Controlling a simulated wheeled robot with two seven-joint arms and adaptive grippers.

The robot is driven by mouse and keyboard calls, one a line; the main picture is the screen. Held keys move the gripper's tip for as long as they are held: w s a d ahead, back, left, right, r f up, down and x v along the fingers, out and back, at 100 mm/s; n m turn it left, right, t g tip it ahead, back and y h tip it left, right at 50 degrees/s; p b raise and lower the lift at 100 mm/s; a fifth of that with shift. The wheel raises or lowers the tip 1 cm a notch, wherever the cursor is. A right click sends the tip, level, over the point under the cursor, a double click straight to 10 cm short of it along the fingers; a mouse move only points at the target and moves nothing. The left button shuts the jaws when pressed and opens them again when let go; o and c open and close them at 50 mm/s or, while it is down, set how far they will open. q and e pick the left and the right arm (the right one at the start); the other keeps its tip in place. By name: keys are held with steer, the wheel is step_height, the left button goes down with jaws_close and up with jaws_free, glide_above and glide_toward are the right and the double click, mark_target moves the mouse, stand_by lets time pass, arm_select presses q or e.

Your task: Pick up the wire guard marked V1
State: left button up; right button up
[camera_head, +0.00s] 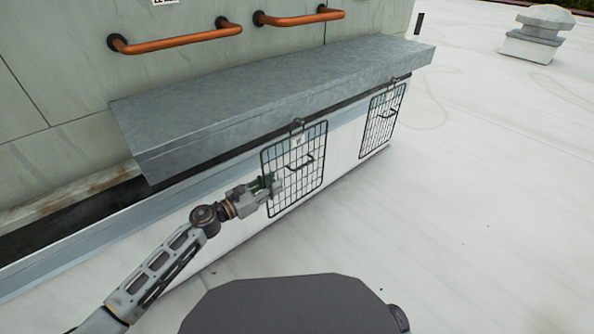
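A black wire guard (294,170) hangs upright against the front of the long low metal unit, from a hook at its top. It has a loop handle in its middle and a small white tag near the top; the marking is too small to read. A second, similar wire guard (382,121) hangs farther right. My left gripper (277,186) is at the lower left part of the nearer guard, its fingertips overlapping the mesh. Whether it touches the wires, or is open or shut, I cannot tell. My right gripper is out of view.
A sloped grey metal hood (270,95) overhangs the guards. Two orange handrails (175,39) (300,17) are on the wall behind. The pale roof (470,210) to the right is clear, with a vent cap (541,33) far back.

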mark_target(282, 177)
arm_select(q)
steer(key=shift+b+x, duration=0.45)
steer(key=shift+x, duration=1.75)
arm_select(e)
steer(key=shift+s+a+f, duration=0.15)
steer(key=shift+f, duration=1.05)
arm_select(q)
jaws_close()
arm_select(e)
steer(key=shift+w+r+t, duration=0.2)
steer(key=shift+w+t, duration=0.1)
